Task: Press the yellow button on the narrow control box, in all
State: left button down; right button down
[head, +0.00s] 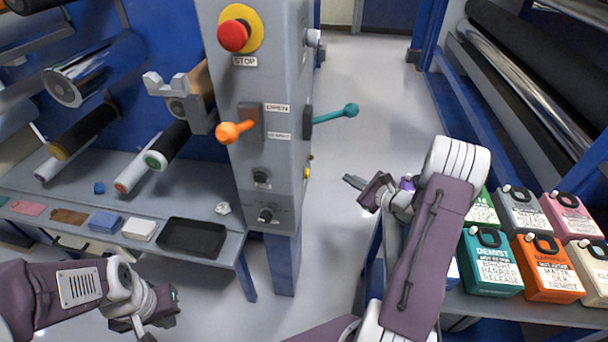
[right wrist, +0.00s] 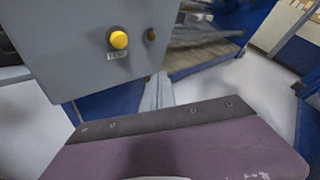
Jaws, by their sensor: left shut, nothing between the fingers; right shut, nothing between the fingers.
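The narrow control box (head: 268,70) is a tall grey box on a blue post. Its yellow button (head: 307,172) shows edge-on, low on the box's right side. In the right wrist view the yellow button (right wrist: 118,40) is a round knob above a small label, on a grey panel (right wrist: 80,50). My right gripper (head: 350,181) is shut and empty, to the right of the button and apart from it. Its slim fingers (right wrist: 159,92) show in the right wrist view, below and right of the button. My left gripper (head: 160,308) is shut and empty at the lower left.
The box also carries a red stop button (head: 233,36), an orange-knobbed lever (head: 236,131) and a teal lever (head: 337,114). A dark tray (head: 192,238) lies on the left shelf. Coloured jugs (head: 545,265) stand at the right. Grey floor (head: 372,95) lies open between.

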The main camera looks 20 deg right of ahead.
aim_at(308, 174)
jog(key=w+a, duration=0.4)
jog(key=a, duration=0.3)
jog(key=shift+w+a+b, duration=0.3)
jog(key=shift+a+b, duration=0.05)
jog(key=shift+b, duration=0.1)
jog(key=shift+a, duration=0.1)
dwell(1.8)
jog(key=shift+w+a+b, duration=0.2)
jog(key=shift+a+b, duration=0.05)
jog(key=shift+b, duration=0.05)
